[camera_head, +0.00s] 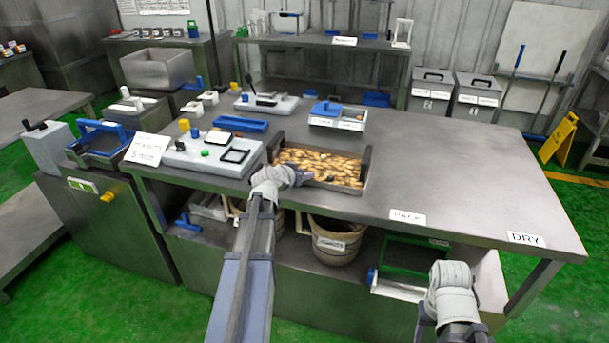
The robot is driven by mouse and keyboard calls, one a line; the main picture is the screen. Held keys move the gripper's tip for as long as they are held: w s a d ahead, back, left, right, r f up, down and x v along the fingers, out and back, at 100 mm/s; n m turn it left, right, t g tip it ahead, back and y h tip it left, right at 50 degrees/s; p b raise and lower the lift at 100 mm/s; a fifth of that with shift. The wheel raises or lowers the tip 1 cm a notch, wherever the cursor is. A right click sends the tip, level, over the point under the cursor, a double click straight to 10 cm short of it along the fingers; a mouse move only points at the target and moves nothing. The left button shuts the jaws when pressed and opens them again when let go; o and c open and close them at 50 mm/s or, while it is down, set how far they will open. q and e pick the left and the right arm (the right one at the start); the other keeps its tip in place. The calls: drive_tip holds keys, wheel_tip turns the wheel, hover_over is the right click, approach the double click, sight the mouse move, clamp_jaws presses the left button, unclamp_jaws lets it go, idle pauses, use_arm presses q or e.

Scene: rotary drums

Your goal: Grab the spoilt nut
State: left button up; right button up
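A dark-walled tray (368,165) full of tan nuts (318,160) sits on the steel table. A small dark spot (330,179) among the nuts near the tray's front edge may be the spoilt nut; it is too small to be sure. My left gripper (308,176) reaches over the tray's front left corner, close to the dark spot. Its fingers are too small and blurred to tell open from shut. My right arm ends in front of the table at the lower right; its fingers do not show.
White panels with coloured knobs (213,153) and a blue tray (241,124) stand left of the nut tray. A blue-lidded box (338,114) is behind it. The table (470,170) is clear to the right, apart from PACK (408,217) and DRY (525,239) labels. Buckets (336,240) stand underneath.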

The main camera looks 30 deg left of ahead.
use_arm(q)
drive_tip(key=shift+a+f, duration=0.2)
drive_tip(key=shift+a, duration=0.05)
clamp_jaws()
drive_tip(key=shift+s, duration=0.1)
drive_tip(key=shift+a+r+p, duration=0.25)
drive_tip(key=shift+r+p, duration=0.4)
drive_tip(key=shift+p, duration=0.2)
wheel_tip(320, 180, up, 9)
drive_tip(key=p, duration=0.8)
drive_tip(key=shift+d+f, duration=0.2)
